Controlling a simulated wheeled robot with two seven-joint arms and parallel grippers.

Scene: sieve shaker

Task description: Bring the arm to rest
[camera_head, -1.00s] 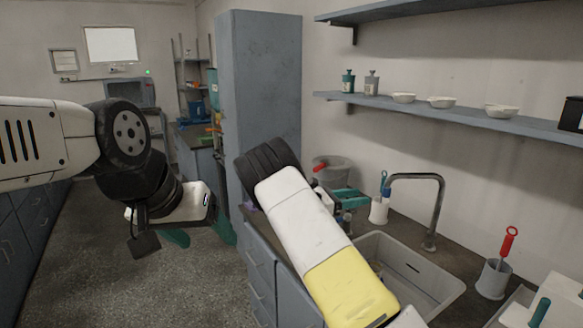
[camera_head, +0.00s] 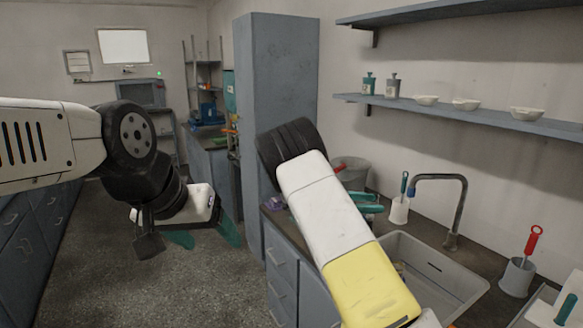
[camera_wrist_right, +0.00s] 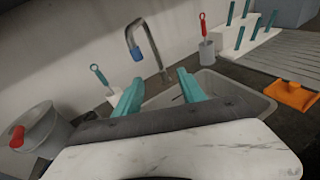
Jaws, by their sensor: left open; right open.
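My right arm (camera_head: 322,208), white with a yellow section, reaches over the counter beside the sink in the head view. Its gripper (camera_head: 368,204) is mostly hidden behind the forearm; only teal parts show. In the right wrist view, the right gripper (camera_wrist_right: 160,93) has its two teal fingers apart with nothing between them, in front of the sink. My left arm (camera_head: 45,145) comes in from the left, and its gripper (camera_head: 205,237) hangs over open floor, teal fingers apart and empty.
The counter holds a sink (camera_head: 435,275), a faucet (camera_head: 460,205), a grey bucket (camera_head: 350,172) and brush holders (camera_head: 517,277). A tall grey cabinet (camera_head: 278,120) stands behind the right arm. A shelf (camera_head: 470,115) is on the right wall. Floor (camera_head: 150,285) at left is clear.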

